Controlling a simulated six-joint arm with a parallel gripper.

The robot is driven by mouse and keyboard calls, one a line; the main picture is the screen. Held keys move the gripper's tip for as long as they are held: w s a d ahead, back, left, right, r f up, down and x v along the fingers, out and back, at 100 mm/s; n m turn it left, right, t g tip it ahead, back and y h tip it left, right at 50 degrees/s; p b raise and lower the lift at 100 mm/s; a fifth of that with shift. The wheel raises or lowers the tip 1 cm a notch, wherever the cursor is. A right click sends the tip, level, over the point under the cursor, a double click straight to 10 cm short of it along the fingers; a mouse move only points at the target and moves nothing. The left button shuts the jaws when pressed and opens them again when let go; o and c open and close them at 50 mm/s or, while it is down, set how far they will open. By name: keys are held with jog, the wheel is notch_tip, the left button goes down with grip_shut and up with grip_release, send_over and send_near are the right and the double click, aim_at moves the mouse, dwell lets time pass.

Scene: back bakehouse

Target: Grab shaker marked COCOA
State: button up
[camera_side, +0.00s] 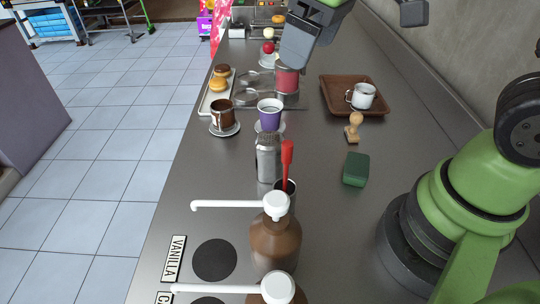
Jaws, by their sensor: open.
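A silver metal shaker (268,162) with a dark, perforated-looking top stands upright near the middle of the steel counter. No marking on it is readable from here, so I cannot tell whether it says COCOA. My gripper (292,60) is open at the top of the side view, well beyond the shaker. It is just above or in front of a dark red canister (287,82) and hides part of it. I cannot tell whether the gripper touches the canister.
Close by stand a purple cup (270,117), a brown cup (222,117), a red-handled tool (287,160) and a brown pump bottle (276,245). A wooden stamp (353,128), green block (356,170) and brown tray (335,108) lie right.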

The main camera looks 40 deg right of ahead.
aim_at(270, 137)
jog(key=w+f+n, duration=0.1)
jog(key=f, duration=0.2)
jog(key=w+a+f+n+g, duration=0.1)
jog(key=w+f+n, duration=0.1)
jog(key=f, duration=0.1)
jog(key=w+a+f+n+g+h, duration=0.1)
jog(key=w+f, duration=0.1)
jog(key=f, duration=0.1)
jog(key=shift+w+f+n, duration=0.15)
jog(key=shift+f+n, duration=0.2)
jog(key=shift+n, duration=0.05)
jog(key=shift+n+g, duration=0.3)
jog(key=shift+g, duration=0.1)
jog(key=f, duration=0.5)
jog(key=shift+w+a+f, duration=0.15)
jog(key=shift+a+f, duration=0.05)
jog(key=shift+f, duration=0.05)
jog(key=f, duration=0.5)
jog(key=shift+s+a, duration=0.2)
jog(key=shift+s, duration=0.2)
jog(key=shift+f, duration=0.45)
jog(key=c, duration=1.1)
